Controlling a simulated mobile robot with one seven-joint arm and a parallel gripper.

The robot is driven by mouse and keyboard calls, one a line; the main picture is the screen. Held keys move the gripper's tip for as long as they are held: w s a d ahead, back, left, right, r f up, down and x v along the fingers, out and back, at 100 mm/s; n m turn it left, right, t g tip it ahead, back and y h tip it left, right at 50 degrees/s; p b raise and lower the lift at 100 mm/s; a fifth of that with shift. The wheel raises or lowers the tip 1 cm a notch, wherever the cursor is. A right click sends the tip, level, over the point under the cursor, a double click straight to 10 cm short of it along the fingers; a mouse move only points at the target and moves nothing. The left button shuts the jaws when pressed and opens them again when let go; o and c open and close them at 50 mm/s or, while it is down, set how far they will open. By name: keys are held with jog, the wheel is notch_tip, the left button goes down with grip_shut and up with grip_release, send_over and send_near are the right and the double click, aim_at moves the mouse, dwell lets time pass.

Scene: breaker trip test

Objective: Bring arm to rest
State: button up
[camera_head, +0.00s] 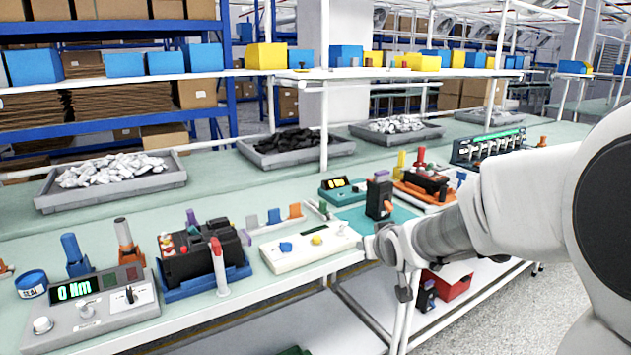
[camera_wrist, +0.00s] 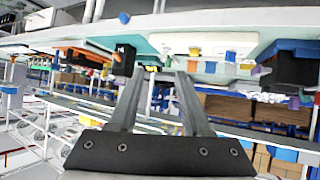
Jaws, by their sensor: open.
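My gripper (camera_head: 402,290) is at the front edge of the bench (camera_head: 350,262), at the end of my white arm, which comes in from the right. In the wrist view, my gripper (camera_wrist: 158,74) has its two fingers spread with nothing between them. A black breaker-like block (camera_head: 379,199) stands on a teal mat (camera_head: 400,212) just behind the gripper, apart from it. The wrist picture looks upside down, with the bench at the top; a black block (camera_wrist: 124,60) shows beyond the left finger.
A white panel (camera_head: 310,247) with blue and yellow knobs lies left of the gripper. A black unit (camera_head: 200,252) in a blue holder and a grey meter (camera_head: 100,308) reading 0 Nm stand farther left. A red bin (camera_head: 450,285) is on the lower shelf. Grey floor is open at lower right.

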jog(key=s+r+m+g, duration=0.15)
jog(key=s+g, duration=0.45)
jog(key=s, duration=2.5)
notch_tip(320, 180, up, 14)
jog(key=p, duration=1.2)
jog(key=shift+d+h+p, duration=0.15)
jog(key=shift+h+p, duration=0.15)
jog(key=shift+p, duration=0.1)
jog(key=shift+f, duration=0.1)
